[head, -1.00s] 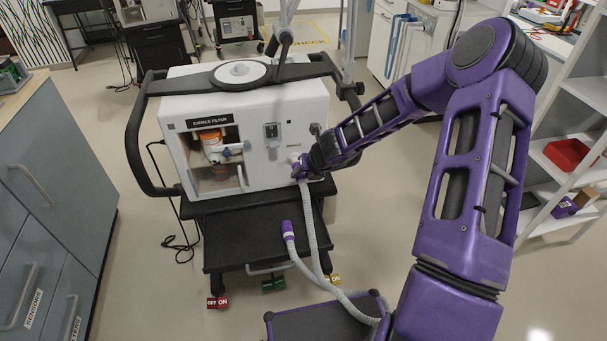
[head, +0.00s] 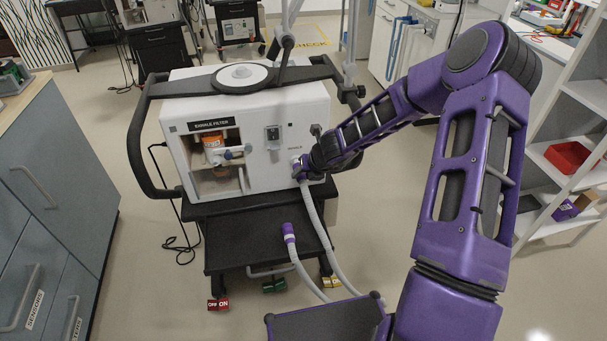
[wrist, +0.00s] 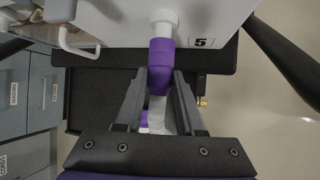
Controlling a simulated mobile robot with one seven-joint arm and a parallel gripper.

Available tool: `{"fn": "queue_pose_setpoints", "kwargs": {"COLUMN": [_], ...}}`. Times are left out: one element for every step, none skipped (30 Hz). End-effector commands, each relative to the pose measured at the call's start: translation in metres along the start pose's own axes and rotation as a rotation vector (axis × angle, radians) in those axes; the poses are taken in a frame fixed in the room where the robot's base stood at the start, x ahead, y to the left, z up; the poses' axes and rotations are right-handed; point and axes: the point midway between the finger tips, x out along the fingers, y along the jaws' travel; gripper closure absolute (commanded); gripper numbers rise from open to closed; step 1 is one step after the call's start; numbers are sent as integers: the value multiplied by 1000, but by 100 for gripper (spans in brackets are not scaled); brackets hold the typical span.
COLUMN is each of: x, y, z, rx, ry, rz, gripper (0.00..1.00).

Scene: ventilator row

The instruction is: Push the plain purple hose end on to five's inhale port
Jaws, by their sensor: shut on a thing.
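My gripper (wrist: 160,92) is shut on the plain purple hose end (wrist: 160,62), one finger on each side. The hose end points at the white port (wrist: 163,17) and meets it in the wrist view; how far it is pushed on cannot be told. In the head view my gripper (head: 303,170) covers most of the port.
The exhale filter compartment (head: 216,160) is left of the port. The cart's black shelf (head: 250,240) lies below. A grey cabinet (head: 60,190) stands left and white shelving (head: 575,150) right. A red ON tag (head: 218,305) is at a caster.

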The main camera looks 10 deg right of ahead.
Motion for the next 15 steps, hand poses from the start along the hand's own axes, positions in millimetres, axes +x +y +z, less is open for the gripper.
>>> {"fn": "queue_pose_setpoints", "kwargs": {"x": [0,0,0,1,1,2,2,2,3,3,4,4,4,5,5], "y": [1,0,0,0,0,0,0,0,0,0,0,0,0,0,0], "z": [2,2,3,3,4,5,5,6,6,7,7,8,8,9,9], "rx": [0,0,0,1,1,1,1,1,1,1,1,1,1,0,0], "ry": [0,0,0,0,0,0,0,0,0,1,1,1,1,1,1], "rz": [1,1,1,1,1,1,1,1,1,1,1,1,1,1,1], "gripper": [100,100,100,100,100,100,100,100,100,100,100,100,100,100,100]}}
